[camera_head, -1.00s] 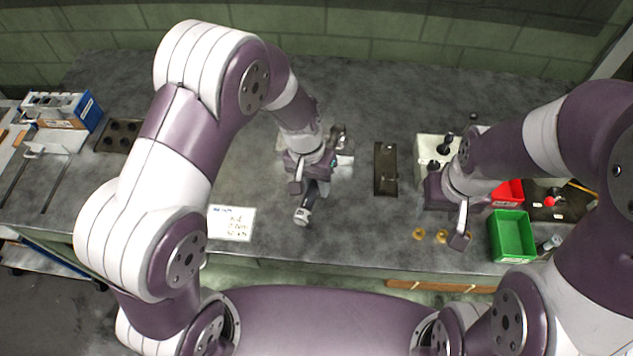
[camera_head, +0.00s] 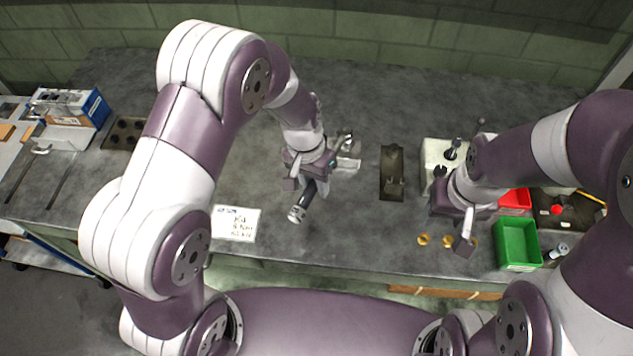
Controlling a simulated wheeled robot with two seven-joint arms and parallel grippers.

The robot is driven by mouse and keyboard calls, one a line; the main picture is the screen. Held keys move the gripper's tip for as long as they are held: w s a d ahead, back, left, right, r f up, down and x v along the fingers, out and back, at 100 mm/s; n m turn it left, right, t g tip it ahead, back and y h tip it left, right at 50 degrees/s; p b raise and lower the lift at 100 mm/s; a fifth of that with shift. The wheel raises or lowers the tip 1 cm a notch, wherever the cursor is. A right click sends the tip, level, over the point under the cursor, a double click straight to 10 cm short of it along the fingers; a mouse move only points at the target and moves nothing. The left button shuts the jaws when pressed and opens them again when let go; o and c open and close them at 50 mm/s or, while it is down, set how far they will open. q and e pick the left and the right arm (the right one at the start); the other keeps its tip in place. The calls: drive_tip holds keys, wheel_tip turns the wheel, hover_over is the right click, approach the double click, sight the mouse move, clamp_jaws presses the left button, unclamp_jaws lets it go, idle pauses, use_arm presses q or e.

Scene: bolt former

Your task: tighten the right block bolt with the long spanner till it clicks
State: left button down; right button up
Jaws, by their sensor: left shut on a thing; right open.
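My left gripper (camera_head: 308,178) is shut on a dark-handled tool (camera_head: 302,202) with a pale end, which points down and left. Its far end is hidden by the gripper, so I cannot tell if it is the long spanner. A small pale block with metal parts (camera_head: 348,160) is just right of the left gripper; whether the tool touches it is unclear. A pale block (camera_head: 432,155) with upright black bolts (camera_head: 451,150) stands further right, partly hidden by my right arm. My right gripper (camera_head: 455,228) is open and empty in front of this block.
A dark shallow tray (camera_head: 384,178) lies between the two blocks. Brass rings (camera_head: 423,239), a green bin (camera_head: 517,244) and a red bin (camera_head: 515,201) are near the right gripper. A written card (camera_head: 235,223) lies left of the tool. The back of the bench (camera_head: 380,95) is clear.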

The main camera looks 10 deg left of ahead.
use_arm(q)
drive_tip(key=shift+w+a+r+m, duration=0.1)
drive_tip(key=shift+w+a+m, duration=0.15)
drive_tip(key=shift+m, duration=0.05)
drive_tip(key=shift+w+a, duration=0.1)
drive_tip(key=shift+a, duration=0.15)
drive_tip(key=shift+w+a+m, duration=0.2)
drive_tip(key=shift+a+m, duration=0.15)
drive_tip(key=shift+m, duration=0.15)
drive_tip(key=shift+a, duration=0.2)
idle(0.4)
drive_tip(key=shift+w+a+m, duration=0.1)
drive_tip(key=shift+w+m, duration=0.05)
drive_tip(key=shift+m, duration=0.15)
drive_tip(key=shift+w+a, duration=0.2)
drive_tip(key=shift+a, duration=0.1)
drive_tip(key=shift+a+m, duration=0.1)
drive_tip(key=shift+m, duration=0.2)
drive_tip(key=shift+w+a+m, duration=0.35)
drive_tip(key=shift+a+m, duration=0.05)
drive_tip(key=shift+w+a+b, duration=0.15)
drive_tip(key=shift+b, duration=0.15)
